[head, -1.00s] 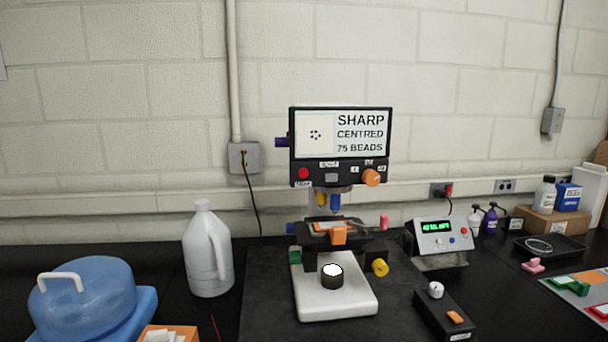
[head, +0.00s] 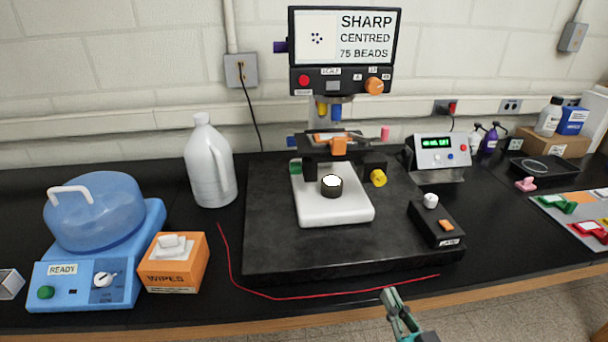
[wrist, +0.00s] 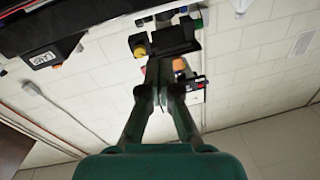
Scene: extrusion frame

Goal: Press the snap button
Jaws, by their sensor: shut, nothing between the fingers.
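The round red button (head: 304,80) sits at the lower left of the black display housing (head: 341,50) of the microscope. A small label, which seems to read SNAP, is just below it. The screen reads "SHARP CENTRED 75 BEADS". My gripper (head: 390,294) is low at the front edge of the bench, well below and to the right of the button, touching nothing. In the wrist view my gripper (wrist: 160,97) has its fingers together and empty. The microscope shows inverted beyond the fingers, partly hidden by them, and I cannot make out the red button there.
The microscope stands on a dark slab (head: 270,240). A control box (head: 437,224) is on the slab's right. A white jug (head: 209,165), a wipes box (head: 172,262) and a blue machine (head: 100,240) stand left. A red line (head: 330,294) runs along the bench front.

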